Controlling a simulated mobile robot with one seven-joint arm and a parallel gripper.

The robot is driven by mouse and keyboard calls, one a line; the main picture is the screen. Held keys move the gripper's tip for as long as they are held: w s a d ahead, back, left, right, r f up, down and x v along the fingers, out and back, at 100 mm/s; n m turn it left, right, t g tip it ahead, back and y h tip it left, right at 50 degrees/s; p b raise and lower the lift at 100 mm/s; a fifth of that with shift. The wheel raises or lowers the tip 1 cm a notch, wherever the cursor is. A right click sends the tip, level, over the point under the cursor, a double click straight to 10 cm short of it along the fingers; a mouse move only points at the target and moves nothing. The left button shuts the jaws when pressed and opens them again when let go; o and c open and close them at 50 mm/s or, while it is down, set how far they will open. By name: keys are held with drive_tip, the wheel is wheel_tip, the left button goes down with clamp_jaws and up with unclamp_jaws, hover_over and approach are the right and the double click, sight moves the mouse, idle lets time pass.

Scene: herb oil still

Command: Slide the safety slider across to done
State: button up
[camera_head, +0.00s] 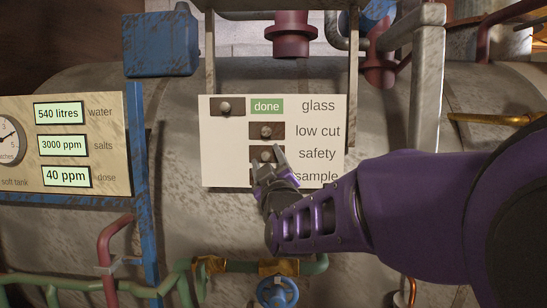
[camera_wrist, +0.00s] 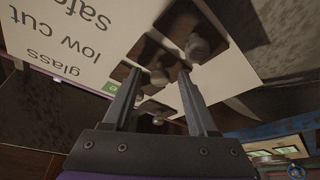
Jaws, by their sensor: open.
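The safety slider (camera_head: 267,154) is a dark plate with a grey knob on the white panel, at the right position beside its "safety" label. No green shows in its row.
The low cut slider (camera_head: 267,131) sits directly above. The glass slider (camera_head: 226,106) is at the left, with a green "done" (camera_head: 267,106) showing. My gripper mostly hides the sample slider. Pipes and a blue valve (camera_head: 278,292) are below.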

clamp_jaws()
drive_tip(key=shift+a, duration=0.1)
idle(1.3)
